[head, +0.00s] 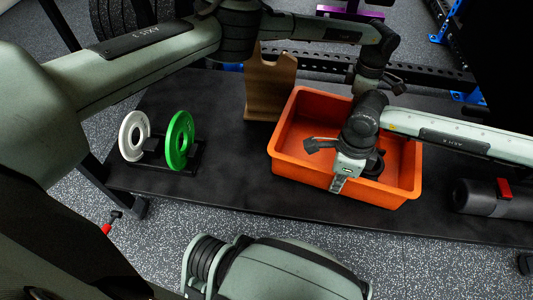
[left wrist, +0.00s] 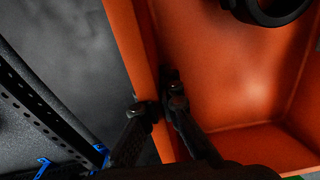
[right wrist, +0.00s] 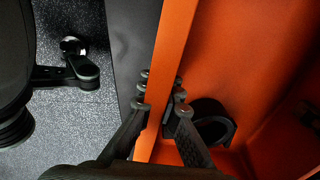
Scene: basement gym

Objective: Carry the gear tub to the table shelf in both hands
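The orange gear tub (head: 345,192) stands on a black surface, with a dark ring-shaped item (head: 373,166) inside; the ring also shows in the right wrist view (right wrist: 212,128). My right gripper (head: 338,184) is at the tub's near wall. In the right wrist view its fingers (right wrist: 160,98) sit on both sides of the rim, closed on it. My left gripper reaches the far wall; its fingertips are hidden in the head view. In the left wrist view its fingers (left wrist: 160,98) pinch the tub wall, one inside and one outside.
A wooden stand (head: 268,88) is close behind the tub's left side. White (head: 133,136) and green (head: 180,140) plates stand on a rack at left. A dark cylinder with a red clip (head: 480,197) lies at right. The black surface (head: 228,180) is bare between plates and tub.

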